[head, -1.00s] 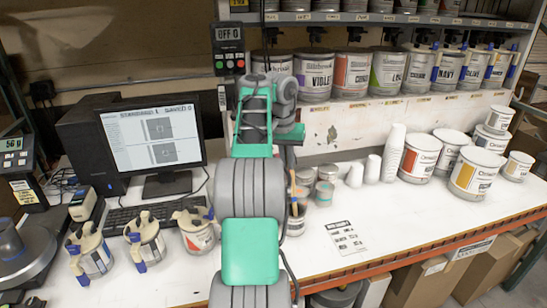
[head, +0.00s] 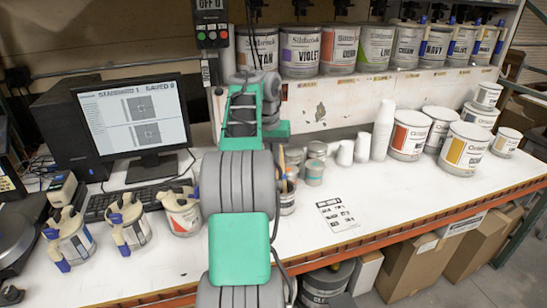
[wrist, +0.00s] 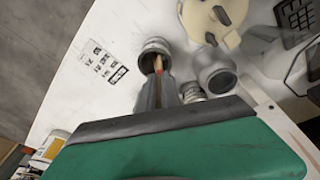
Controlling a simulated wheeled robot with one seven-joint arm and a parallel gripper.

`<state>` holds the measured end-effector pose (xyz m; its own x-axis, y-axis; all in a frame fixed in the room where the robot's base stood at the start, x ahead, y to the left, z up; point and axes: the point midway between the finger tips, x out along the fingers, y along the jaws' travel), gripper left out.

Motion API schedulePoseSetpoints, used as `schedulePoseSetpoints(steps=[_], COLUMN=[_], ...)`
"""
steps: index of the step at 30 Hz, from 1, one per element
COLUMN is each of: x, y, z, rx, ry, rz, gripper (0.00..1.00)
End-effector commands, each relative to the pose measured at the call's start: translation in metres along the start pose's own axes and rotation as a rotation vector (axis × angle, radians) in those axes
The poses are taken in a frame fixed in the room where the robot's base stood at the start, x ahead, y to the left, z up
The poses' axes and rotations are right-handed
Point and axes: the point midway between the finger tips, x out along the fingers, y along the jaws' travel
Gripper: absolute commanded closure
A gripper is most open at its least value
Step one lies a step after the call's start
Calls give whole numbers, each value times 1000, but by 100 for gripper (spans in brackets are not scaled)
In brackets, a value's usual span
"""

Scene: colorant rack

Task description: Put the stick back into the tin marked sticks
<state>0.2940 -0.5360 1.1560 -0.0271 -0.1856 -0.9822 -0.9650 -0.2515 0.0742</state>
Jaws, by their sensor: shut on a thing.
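A pale wooden stick with a reddish end shows in the wrist view (wrist: 159,65). My gripper (wrist: 158,83) is shut on it, and its reddish end lies at the mouth of an open round tin (wrist: 154,47). I cannot tell whether the stick's end is inside the rim or just above it. In the head view a small open tin (head: 288,201) stands just right of my arm, with a light stick (head: 281,160) upright at its mouth.
Small tins (head: 314,171) and white cups (head: 382,130) stand behind and right. A printed sheet (head: 338,214) lies flat on the white bench. Cans with clamped lids (head: 130,226) stand at the left before a keyboard. Bare bench lies right of the sheet.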

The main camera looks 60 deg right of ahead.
Motion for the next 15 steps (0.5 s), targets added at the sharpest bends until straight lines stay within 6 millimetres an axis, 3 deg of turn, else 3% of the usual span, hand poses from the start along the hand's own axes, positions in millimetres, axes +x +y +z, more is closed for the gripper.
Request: schedulePoseSetpoints(steps=[15], x=[50], y=[0], z=[3], rx=[1], ry=[0], rz=[0], gripper=[100])
